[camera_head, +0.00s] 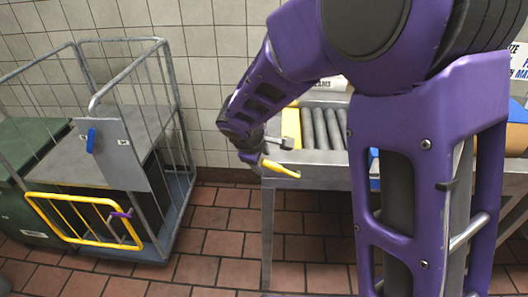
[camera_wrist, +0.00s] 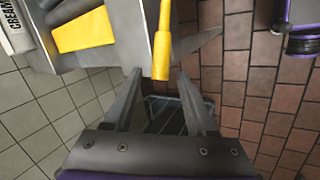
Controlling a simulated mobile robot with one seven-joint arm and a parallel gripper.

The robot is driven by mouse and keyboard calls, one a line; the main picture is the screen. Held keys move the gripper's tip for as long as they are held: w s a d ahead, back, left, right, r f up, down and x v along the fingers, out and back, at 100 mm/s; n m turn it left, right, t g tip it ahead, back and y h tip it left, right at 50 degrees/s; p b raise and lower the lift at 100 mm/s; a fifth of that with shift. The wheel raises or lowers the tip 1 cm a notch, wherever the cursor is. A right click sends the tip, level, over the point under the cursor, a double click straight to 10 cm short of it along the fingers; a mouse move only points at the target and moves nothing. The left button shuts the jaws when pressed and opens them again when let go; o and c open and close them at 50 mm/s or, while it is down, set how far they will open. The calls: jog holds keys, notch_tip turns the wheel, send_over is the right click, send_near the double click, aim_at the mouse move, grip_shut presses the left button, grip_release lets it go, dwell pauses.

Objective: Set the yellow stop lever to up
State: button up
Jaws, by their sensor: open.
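The yellow stop lever (camera_head: 281,169) is at the left front corner of the roller conveyor (camera_head: 310,165). In the head view its handle lies close to horizontal, sloping slightly down to the right. In the wrist view the lever (camera_wrist: 162,45) reaches in from the top, with its rounded end just at the gap between my fingertips. My gripper (camera_wrist: 158,75) is open, with one finger on each side of the lever's end and no clear contact. In the head view my gripper (camera_head: 257,157) is small and partly hidden by my own arm at the lever's left end.
A wire cage cart (camera_head: 165,130) with a yellow gate (camera_head: 85,225) stands at the left, beside a green bin (camera_head: 25,150). A yellow block (camera_wrist: 83,31) sits on the conveyor end. Tiled floor (camera_head: 225,245) between cart and conveyor is clear. My arm hides much of the conveyor.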

jog(key=shift+x, duration=0.85)
jog(key=shift+c, duration=0.3)
